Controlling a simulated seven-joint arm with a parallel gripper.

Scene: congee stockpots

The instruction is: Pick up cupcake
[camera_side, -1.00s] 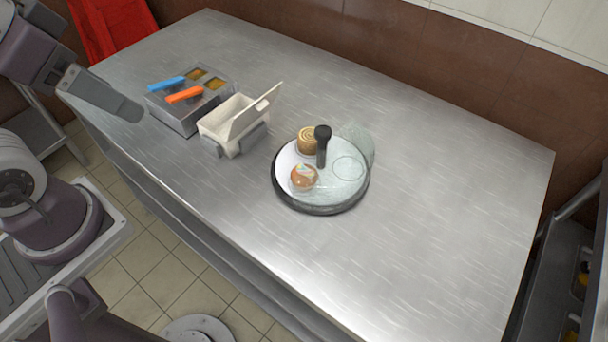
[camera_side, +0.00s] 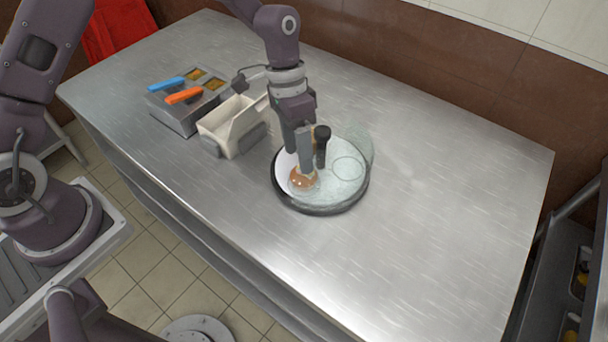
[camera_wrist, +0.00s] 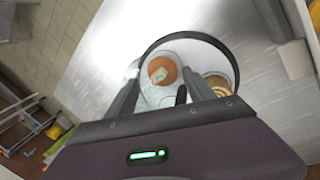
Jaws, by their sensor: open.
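An orange-brown round cake with a pale, coloured patch on top, seemingly the cupcake (camera_side: 303,180), sits on the front left of a round dark-rimmed tray (camera_side: 322,211). It also shows in the wrist view (camera_wrist: 161,70). A tan swirl-topped cake (camera_wrist: 217,84) sits beside it, largely hidden behind my gripper in the side view. My gripper (camera_side: 300,165) is open and points down over the tray's left part. In the wrist view my fingers (camera_wrist: 160,84) lie either side of the orange-brown cake; contact cannot be told.
A black upright knob (camera_side: 321,145) stands close right of my fingers. A clear cover (camera_side: 357,143) lies over the tray's right side. A cream open box (camera_side: 222,125) and a metal container (camera_side: 178,118) with blue and orange handles are left. The table's right side is clear.

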